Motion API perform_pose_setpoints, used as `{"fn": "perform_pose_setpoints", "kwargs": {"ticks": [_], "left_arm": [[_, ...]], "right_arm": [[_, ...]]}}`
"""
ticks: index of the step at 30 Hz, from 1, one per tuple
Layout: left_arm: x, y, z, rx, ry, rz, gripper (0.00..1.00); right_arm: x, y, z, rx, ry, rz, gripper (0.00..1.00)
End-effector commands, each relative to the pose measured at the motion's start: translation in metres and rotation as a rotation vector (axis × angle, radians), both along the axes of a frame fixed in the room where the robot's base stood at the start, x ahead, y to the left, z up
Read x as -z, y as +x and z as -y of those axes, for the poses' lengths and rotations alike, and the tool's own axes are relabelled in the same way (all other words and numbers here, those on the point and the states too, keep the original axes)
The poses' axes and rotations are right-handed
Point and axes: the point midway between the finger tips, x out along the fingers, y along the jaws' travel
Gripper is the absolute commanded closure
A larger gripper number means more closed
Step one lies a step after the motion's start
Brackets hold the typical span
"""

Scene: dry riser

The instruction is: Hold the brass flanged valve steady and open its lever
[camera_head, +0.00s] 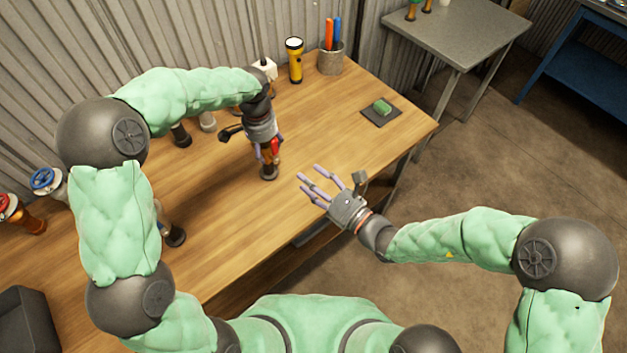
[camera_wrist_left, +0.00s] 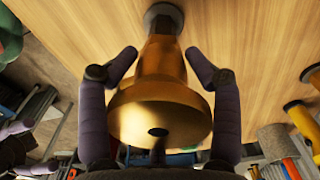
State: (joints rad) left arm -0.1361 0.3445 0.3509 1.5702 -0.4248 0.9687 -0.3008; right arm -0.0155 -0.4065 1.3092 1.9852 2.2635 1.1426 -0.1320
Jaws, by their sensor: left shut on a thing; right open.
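The brass flanged valve (camera_head: 269,172) stands on the wooden workbench, with its dark round base on the top. A red lever (camera_head: 275,147) shows at its upper part, beside my left fingers. My left gripper (camera_head: 267,155) is shut on the valve from above and hides most of it. In the left wrist view, the brass body and wide flange (camera_wrist_left: 160,115) sit between the fingers (camera_wrist_left: 160,55); the lever is not clear there. My right gripper (camera_head: 318,182) is open and empty, to the right of the valve near the bench's front edge, fingers pointing toward it.
A yellow flashlight (camera_head: 295,62) and a metal cup of markers (camera_head: 331,60) stand at the back of the bench (camera_head: 345,130). A green sponge (camera_head: 381,107) lies on a dark mat at right. Blue-wheel (camera_head: 45,180) and red-wheel (camera_head: 8,207) valves stand at far left. The bench between valve and mat is clear.

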Motion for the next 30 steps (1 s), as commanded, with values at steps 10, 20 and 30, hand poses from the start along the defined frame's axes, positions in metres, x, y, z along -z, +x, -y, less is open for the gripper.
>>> {"fn": "perform_pose_setpoints", "kwargs": {"ticks": [10, 20, 30], "left_arm": [[0.007, -0.004, 0.000, 0.004, 0.005, -0.013, 0.98], [0.003, -0.002, 0.000, 0.002, 0.002, -0.005, 0.08], [-0.020, 0.000, 0.000, 0.000, 0.000, 0.001, 0.08]], "right_arm": [[0.001, -0.002, 0.003, 0.000, 0.000, 0.000, 0.45], [0.000, -0.002, 0.002, 0.000, 0.000, 0.000, 0.45], [0.000, -0.002, 0.002, 0.000, 0.000, 0.000, 0.45]]}}
